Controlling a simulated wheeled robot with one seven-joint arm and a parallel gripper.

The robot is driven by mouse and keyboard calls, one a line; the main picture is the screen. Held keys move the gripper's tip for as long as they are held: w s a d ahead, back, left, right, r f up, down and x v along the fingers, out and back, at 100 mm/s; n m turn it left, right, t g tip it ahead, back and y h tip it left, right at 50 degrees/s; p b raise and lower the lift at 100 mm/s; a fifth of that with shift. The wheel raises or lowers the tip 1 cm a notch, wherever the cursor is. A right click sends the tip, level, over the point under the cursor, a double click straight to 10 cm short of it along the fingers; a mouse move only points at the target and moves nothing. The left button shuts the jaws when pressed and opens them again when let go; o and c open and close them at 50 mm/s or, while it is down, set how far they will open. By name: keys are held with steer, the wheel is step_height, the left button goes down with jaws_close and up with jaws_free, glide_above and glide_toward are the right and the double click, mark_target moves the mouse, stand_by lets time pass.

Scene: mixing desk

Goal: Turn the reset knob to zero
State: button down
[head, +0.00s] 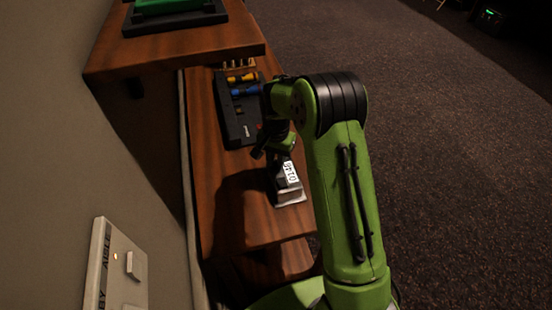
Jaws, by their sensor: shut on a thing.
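A small dark and metallic unit (290,196) with a white label bearing dark characters stands on the wooden desk (225,220), near its front end. My gripper (268,155) is at the far end of this unit, shut on what appears to be the reset knob. The knob itself is hidden behind my gripper and wrist, so its setting cannot be read. My green arm comes in from the lower right and covers part of the desk's right side.
A black panel (235,125) with yellow (241,78) and blue (245,91) cylinders lies beyond my gripper. A raised wooden shelf (170,50) holds a green-topped item (170,8). A wall switch plate (115,270) is at lower left. Open carpet (450,150) lies right.

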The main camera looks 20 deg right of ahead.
mark_target(276, 162)
steer(key=m, duration=0.5)
steer(key=shift+m, duration=0.3)
steer(key=m+b, duration=0.1)
steer(key=m, duration=0.3)
steer(key=shift+m, duration=0.7)
steer(key=c, duration=1)
jaws_free()
steer(key=shift+r, duration=0.1)
step_height(276, 162, up, 12)
steer(key=p, duration=0.8)
steer(key=shift+p, duration=0.35)
